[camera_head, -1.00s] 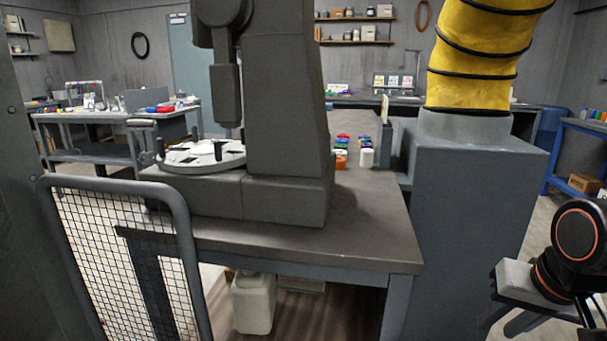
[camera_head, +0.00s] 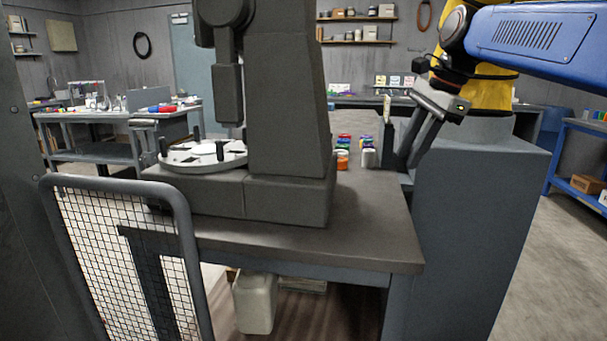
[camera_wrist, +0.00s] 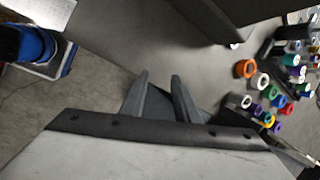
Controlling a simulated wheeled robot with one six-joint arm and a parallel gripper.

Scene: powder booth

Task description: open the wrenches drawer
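No drawer labelled for wrenches can be made out in either view. My gripper (camera_head: 412,162) hangs at the right of the head view, in front of the grey pedestal and near the right edge of the machine's table. The wrist view shows its two dark fingers (camera_wrist: 160,78) spread apart with nothing between them, so it is open and empty. It is apart from any handle that I can see.
A grey machine (camera_head: 285,120) stands on a dark table (camera_head: 370,225), with small coloured jars (camera_head: 343,158) behind it. A mesh guard (camera_head: 115,270) stands front left. Open floor (camera_head: 560,260) lies at the right.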

